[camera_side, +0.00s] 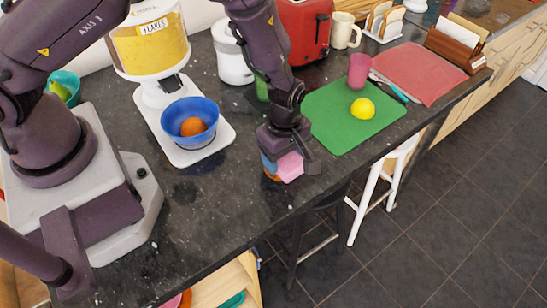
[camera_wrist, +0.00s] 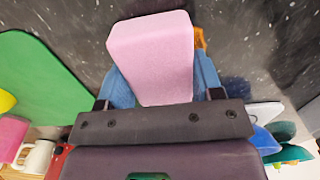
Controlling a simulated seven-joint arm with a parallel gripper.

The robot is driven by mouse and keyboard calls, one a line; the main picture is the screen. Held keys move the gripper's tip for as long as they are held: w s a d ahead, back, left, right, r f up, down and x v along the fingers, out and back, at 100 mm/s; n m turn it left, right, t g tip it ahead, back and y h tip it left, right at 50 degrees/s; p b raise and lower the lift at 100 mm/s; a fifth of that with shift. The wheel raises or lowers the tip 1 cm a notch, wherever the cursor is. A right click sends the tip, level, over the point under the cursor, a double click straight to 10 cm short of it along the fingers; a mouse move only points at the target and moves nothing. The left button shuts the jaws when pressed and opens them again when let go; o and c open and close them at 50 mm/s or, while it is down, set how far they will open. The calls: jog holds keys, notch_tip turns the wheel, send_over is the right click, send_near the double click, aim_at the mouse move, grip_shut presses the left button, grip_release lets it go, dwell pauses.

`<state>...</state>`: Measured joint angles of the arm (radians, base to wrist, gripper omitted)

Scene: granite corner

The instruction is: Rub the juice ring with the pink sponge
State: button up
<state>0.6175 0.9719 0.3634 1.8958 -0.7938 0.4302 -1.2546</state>
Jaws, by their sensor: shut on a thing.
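My gripper (camera_side: 284,172) is low over the dark counter near its front edge, shut on the pink sponge (camera_side: 290,167). In the wrist view the sponge (camera_wrist: 152,52) is a pale pink block between the blue fingers. I cannot tell whether it touches the counter. An orange patch (camera_wrist: 200,40) shows beside the sponge's far right corner, and orange also shows below the blue finger in the side view. I cannot tell whether this is a fingertip or part of the juice ring. No whole juice ring is visible; the sponge and gripper hide the counter beneath them.
A green board (camera_side: 335,124) with a lemon (camera_side: 362,109) lies close on the right, with a pink cup (camera_side: 359,71) behind. A blue bowl (camera_side: 190,117) holding an orange fruit stands on a white base to the left. Bare counter (camera_side: 222,205) lies left of my gripper.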

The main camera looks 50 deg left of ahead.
aim_at(259, 177)
jog(key=shift+w, duration=0.9)
jog(key=shift+s+r, duration=0.1)
jog(key=shift+s, duration=3.9)
notch_tip(259, 177, up, 8)
jog(key=shift+w, duration=0.1)
